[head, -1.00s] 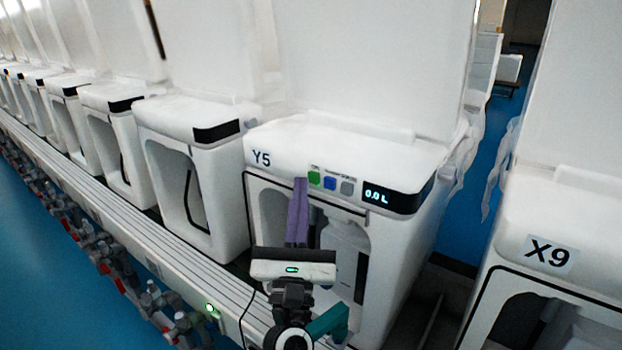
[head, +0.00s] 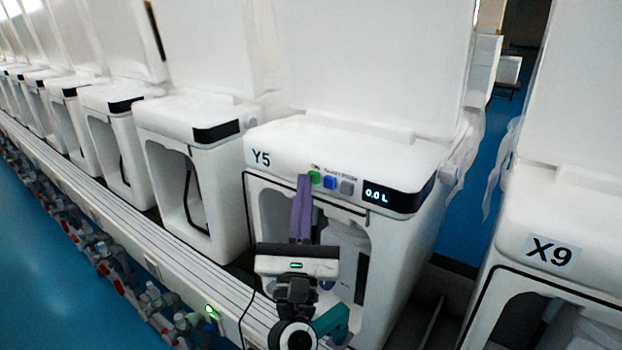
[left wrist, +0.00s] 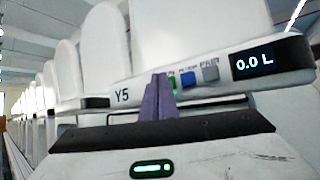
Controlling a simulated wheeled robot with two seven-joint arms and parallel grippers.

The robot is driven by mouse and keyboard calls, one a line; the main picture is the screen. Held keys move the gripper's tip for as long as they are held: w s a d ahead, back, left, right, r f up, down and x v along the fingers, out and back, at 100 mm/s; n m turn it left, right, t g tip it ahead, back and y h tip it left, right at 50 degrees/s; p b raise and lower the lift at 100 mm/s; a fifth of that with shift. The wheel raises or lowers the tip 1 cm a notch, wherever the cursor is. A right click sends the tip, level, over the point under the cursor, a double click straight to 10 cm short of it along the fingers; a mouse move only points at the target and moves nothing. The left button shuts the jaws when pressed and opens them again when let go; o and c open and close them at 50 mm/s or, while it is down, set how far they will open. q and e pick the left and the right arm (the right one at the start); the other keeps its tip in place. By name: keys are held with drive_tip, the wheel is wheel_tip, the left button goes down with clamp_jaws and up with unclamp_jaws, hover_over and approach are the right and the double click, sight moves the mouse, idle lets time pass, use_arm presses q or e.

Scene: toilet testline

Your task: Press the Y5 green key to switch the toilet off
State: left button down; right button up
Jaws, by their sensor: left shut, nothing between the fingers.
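The Y5 toilet unit (head: 345,150) is white, with its label at the left of its front band. The green key (head: 314,178) sits left of a blue key (head: 330,183) and a grey key (head: 347,188). A display (head: 376,195) reads 0.0 L. My left gripper (head: 304,180) is shut and empty, its purple fingertips overlapping the left edge of the green key in the head view. In the left wrist view, the fingers (left wrist: 160,80) hide most of the green key (left wrist: 171,82). I cannot tell whether they touch it. My right gripper is not in view.
The X9 unit (head: 550,215) stands at the right, across a gap with blue floor. More white units (head: 185,130) run in a row to the left. A rail (head: 150,230) runs along their front. Raised lids stand behind them.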

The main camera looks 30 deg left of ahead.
use_arm(q)
drive_tip(key=shift+w, duration=0.15)
idle(0.3)
drive_tip(key=shift+s, duration=0.7)
drive_tip(key=s, duration=0.6)
drive_tip(key=shift+a, duration=0.3)
drive_tip(key=shift+d, duration=0.1)
